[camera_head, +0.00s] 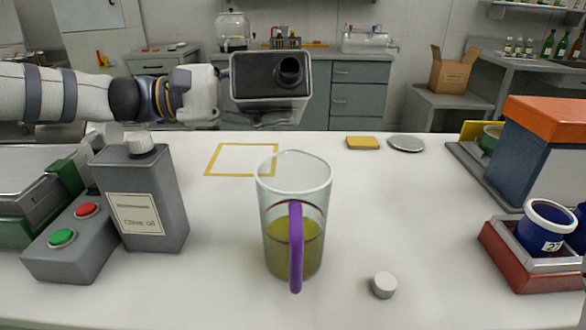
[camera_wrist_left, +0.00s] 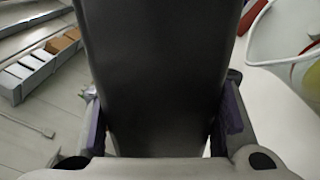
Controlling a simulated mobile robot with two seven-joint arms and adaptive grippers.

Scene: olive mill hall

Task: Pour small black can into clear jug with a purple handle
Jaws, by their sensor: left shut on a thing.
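The small black can (camera_head: 262,82) is tilted in the air, its open spout facing the camera, above and behind the jug. My left gripper (camera_head: 270,118) comes from the left and is shut on the can. In the left wrist view the can (camera_wrist_left: 160,75) fills the middle between the two finger pads of the left gripper (camera_wrist_left: 160,130). The clear jug with a purple handle (camera_head: 268,203) stands upright on the table, handle toward the camera, with yellow-green liquid in its lower part. No stream shows between can and jug. My right gripper is not in view.
A grey olive oil can with a white cap (camera_head: 168,220) and a button box (camera_head: 75,262) stand left. A white cap (camera_head: 384,286) lies right of the jug. A yellow-framed square (camera_head: 211,160), yellow sponge (camera_head: 362,143) and grey disc (camera_head: 406,144) lie behind. A scale with a blue cup (camera_head: 538,240) stands right.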

